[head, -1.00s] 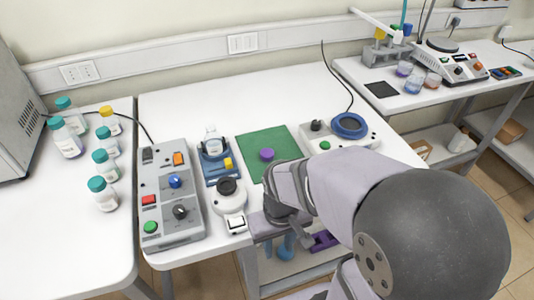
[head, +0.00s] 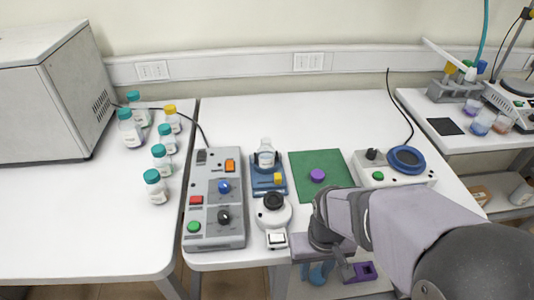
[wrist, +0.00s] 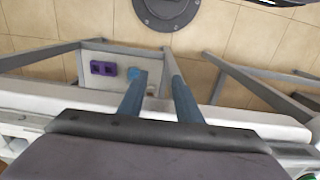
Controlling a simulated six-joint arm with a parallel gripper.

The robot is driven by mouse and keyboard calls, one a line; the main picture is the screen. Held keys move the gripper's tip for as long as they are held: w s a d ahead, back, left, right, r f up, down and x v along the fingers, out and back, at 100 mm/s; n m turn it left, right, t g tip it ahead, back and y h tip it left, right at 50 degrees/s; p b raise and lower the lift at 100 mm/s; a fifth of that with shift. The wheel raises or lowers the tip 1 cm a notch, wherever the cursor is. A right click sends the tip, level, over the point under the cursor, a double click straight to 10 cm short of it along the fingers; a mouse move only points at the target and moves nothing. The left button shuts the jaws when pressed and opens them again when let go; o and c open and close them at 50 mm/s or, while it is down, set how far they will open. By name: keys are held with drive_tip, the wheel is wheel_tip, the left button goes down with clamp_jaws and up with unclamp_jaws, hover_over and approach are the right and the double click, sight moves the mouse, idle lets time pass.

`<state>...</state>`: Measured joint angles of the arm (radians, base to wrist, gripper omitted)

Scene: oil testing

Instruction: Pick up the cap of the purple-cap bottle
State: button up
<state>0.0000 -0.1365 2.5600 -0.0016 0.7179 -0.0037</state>
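A round purple cap (head: 317,175) lies on the green mat (head: 335,162) on the middle table, apart from any bottle. A clear bottle (head: 266,156) without a visible cap stands on a small blue stand, left of the mat. My gripper (head: 320,274) hangs in front of the table's front edge, nearer to me than the cap and lower in the picture. In the wrist view its two blue fingers (wrist: 158,82) are apart with nothing between them. The cap is not in the wrist view.
Several teal-capped bottles and a yellow-capped one (head: 172,118) stand on the left table. A grey control box (head: 216,215), a white round device (head: 273,212) and a blue-ringed device (head: 406,158) flank the mat. A purple block (wrist: 104,68) lies on the lower shelf.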

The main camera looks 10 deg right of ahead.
drive_tip(key=o, duration=0.6)
drive_tip(key=shift+c, duration=0.2)
wheel_tip(320, 180, up, 13)
drive_tip(key=m+t+p, duration=0.2)
drive_tip(key=t+p, duration=0.1)
drive_tip(key=p, duration=1)
hover_over(318, 174)
drive_tip(key=s, duration=0.2)
drive_tip(key=shift+h, duration=0.3)
drive_tip(key=shift+a+p+x, duration=0.15)
drive_tip(key=shift+p+x, duration=0.65)
drive_tip(key=shift+x, duration=1.05)
drive_tip(key=shift+a+p+x, duration=0.15)
drive_tip(key=shift+p+x, duration=0.6)
drive_tip(key=shift+x, duration=1.05)
